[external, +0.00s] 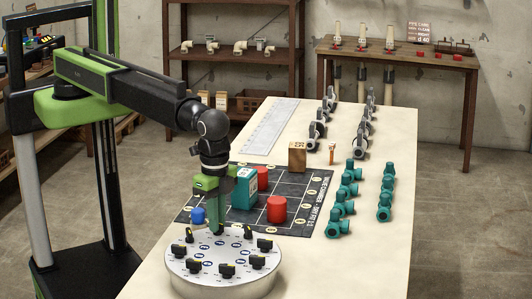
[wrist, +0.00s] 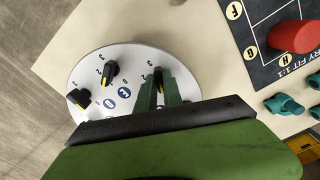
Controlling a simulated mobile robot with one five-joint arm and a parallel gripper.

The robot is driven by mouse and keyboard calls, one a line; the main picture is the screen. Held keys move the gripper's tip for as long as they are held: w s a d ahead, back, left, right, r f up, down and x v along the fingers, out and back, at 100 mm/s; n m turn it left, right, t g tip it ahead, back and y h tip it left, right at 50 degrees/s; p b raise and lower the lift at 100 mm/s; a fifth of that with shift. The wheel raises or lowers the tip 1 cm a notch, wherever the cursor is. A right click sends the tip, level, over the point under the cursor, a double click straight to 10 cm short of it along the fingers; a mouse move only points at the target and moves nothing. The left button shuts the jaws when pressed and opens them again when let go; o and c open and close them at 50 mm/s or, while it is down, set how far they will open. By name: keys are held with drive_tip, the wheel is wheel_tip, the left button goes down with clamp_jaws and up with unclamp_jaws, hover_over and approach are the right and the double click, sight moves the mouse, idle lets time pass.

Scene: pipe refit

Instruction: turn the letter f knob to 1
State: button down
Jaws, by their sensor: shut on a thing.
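A round pale dial plate (external: 212,282) stands at the near end of the table, with several black knobs around its rim and blue letter discs inside them. My gripper (external: 217,231) points down at the plate's far edge. In the wrist view my gripper (wrist: 159,92) is shut on a black knob (wrist: 158,76) with a yellow mark. The fingers hide most of this knob, and I cannot read its letter or setting. Two other knobs show there: one beside it to the left (wrist: 112,71) and one at the plate's left edge (wrist: 79,98).
A dark mat (external: 300,205) behind the plate holds red cylinders (external: 277,209), a blue piece (external: 198,215) and a teal block (external: 244,188). Teal fittings (external: 343,195) stand to the right. The table's near right (external: 350,265) is clear.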

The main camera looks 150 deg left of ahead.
drive_tip(key=m, duration=0.7)
idle(0.6)
drive_tip(key=c, duration=1.5)
unclamp_jaws()
wheel_tip(320, 180, up, 18)
drive_tip(key=p, duration=1.7)
drive_tip(key=shift+f, duration=0.25)
drive_tip(key=shift+f, duration=0.15)
